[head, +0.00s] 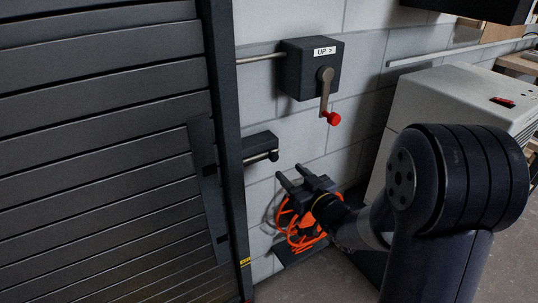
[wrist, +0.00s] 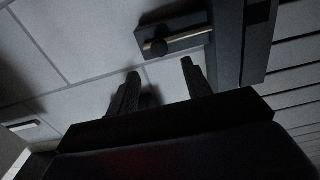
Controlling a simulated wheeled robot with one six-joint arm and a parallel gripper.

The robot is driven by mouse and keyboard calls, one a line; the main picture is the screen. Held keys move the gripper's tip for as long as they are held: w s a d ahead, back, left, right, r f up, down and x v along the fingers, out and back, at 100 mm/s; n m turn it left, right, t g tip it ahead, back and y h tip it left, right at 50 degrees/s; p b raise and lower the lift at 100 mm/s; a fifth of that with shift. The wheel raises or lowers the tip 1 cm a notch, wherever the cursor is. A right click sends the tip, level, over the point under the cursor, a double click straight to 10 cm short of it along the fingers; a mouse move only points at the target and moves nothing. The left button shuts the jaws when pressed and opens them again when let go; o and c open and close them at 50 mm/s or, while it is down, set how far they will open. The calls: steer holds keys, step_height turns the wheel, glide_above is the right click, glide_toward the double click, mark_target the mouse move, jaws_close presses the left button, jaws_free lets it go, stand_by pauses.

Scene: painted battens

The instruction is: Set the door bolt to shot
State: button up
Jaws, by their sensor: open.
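The door bolt (head: 261,156) is a metal rod with a dark round knob on a dark block, fixed to the wall right beside the shutter's frame. In the wrist view the bolt (wrist: 188,40) lies just beyond the fingertips, with its knob at the left end of the rod. The slatted grey shutter door (head: 95,130) fills the left of the head view; a dark plate with slots runs along its edge. My gripper (head: 288,176) is open and empty, below and right of the bolt, apart from it. In the wrist view my gripper (wrist: 160,72) shows both fingers spread.
A crank box (head: 309,68) labelled "UP >" with a red-knobbed handle (head: 333,118) sits on the block wall above. Orange cable (head: 301,238) hangs behind and below my gripper. A pale cabinet (head: 440,95) stands at the right.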

mark_target(275, 158)
steer(key=x, duration=0.9)
steer(key=shift+w+a, duration=0.2)
steer(key=shift+c, duration=0.5)
jaws_close()
